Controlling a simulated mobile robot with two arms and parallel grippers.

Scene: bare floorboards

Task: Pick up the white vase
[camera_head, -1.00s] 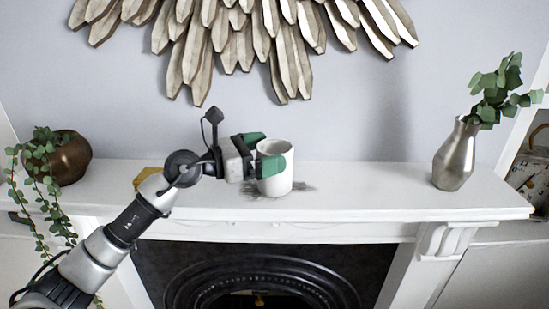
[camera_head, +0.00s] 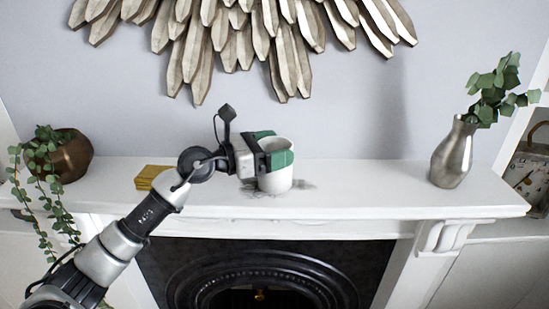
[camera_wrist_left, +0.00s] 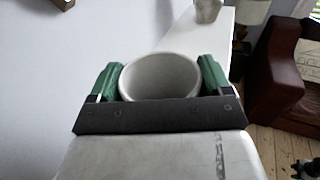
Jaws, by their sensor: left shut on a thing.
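The white vase (camera_head: 276,179) is a plain, cup-like cylinder with an open top, upright at the mantel. My left gripper (camera_head: 273,153) comes in from the left and is shut on it, with green fingers at its upper part. In the left wrist view, the vase's round rim (camera_wrist_left: 160,75) sits between the two green fingers (camera_wrist_left: 160,80), one on each side. I cannot tell for sure whether its base touches the mantel.
The white mantel shelf (camera_head: 360,190) is clear to the right up to a silver vase (camera_head: 453,158) with leaves. A yellow block (camera_head: 152,177) and a bronze pot (camera_head: 70,156) with a trailing plant are on the left. A wooden wall decoration (camera_head: 240,40) hangs above.

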